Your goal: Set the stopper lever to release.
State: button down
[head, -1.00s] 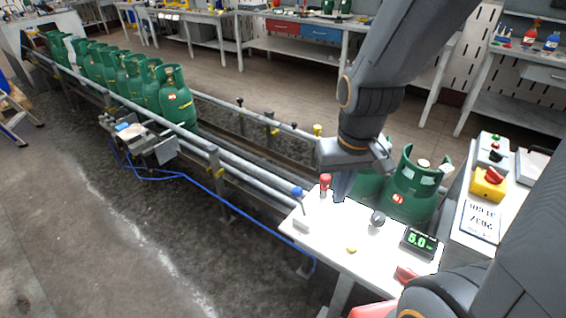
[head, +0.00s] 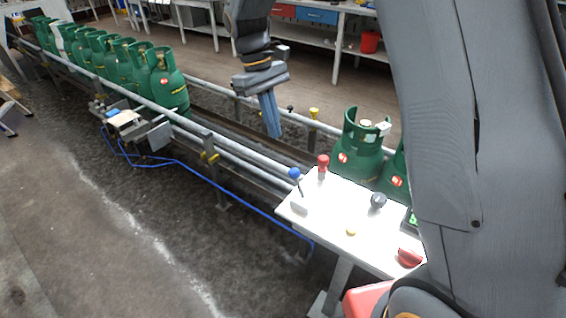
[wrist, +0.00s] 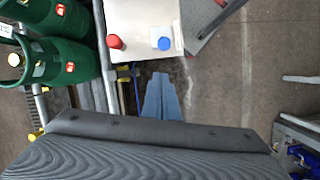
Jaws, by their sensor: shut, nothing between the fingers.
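Two knobbed levers stand at the left end of a white control table (head: 330,218): one with a blue knob (head: 294,173), leaning to the left, and one with a red knob (head: 323,160), about upright. I cannot tell from labels which is the stopper lever. The wrist view also shows the blue knob (wrist: 164,43) and the red knob (wrist: 115,42). My gripper (head: 272,134) is shut and empty, fingers pointing down, in front of the conveyor rails in the picture and left of both knobs. It touches neither. Its blue fingers (wrist: 160,76) show in the wrist view.
Green gas cylinders (head: 170,85) stand in a row on the conveyor at left. Another cylinder (head: 358,150) stands behind the table, with one partly hidden by my arm. Rails (head: 235,150) run to the table.

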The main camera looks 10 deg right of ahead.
jog(key=w+a, duration=0.1)
jog(key=w+a+n, duration=0.1)
jog(key=a, duration=0.1)
jog(key=shift+w+g+h, duration=0.2)
jog(key=shift+g+h, duration=0.1)
jog(key=shift+h, duration=0.1)
jog(key=p, duration=0.5)
send_near(298, 185)
jog(key=shift+w+f, duration=0.7)
jog(key=shift+f, duration=1.15)
jog(key=shift+a, duration=0.35)
jog(key=shift+r, duration=0.1)
